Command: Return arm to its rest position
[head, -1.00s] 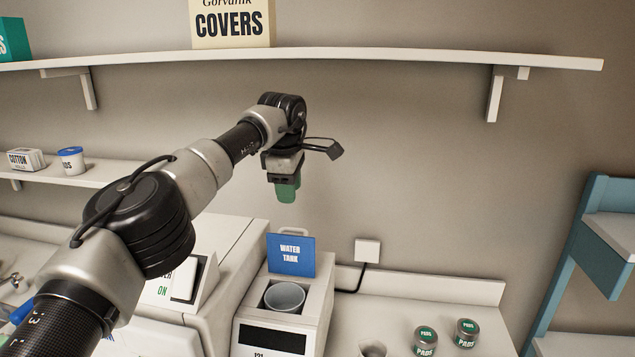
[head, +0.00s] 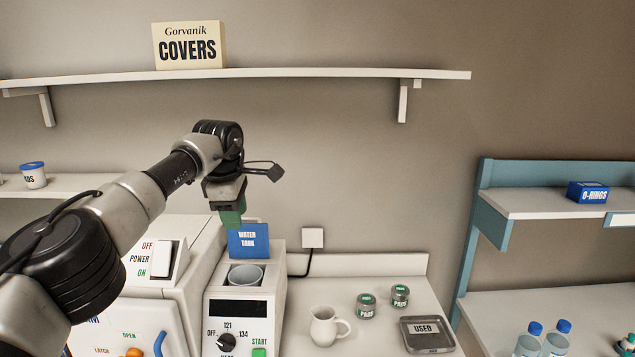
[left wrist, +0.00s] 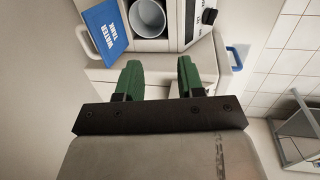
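My left arm comes in from the left in the head view. Its gripper (head: 230,217) hangs pointing down, in front of the wall and close to the blue water tank sign (head: 248,240). In the left wrist view the two green fingers of my left gripper (left wrist: 160,75) stand apart with nothing between them. The water tank opening (left wrist: 147,18) shows beyond the fingers, with the blue sign (left wrist: 104,32) beside it. My right gripper is in neither view.
The white machine has a power switch (head: 163,260). A white jug (head: 326,326), two pads jars (head: 366,305) and a used tray (head: 428,335) stand on the counter. A wall shelf (head: 300,74) runs above my arm. A blue shelf unit (head: 490,215) stands at right.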

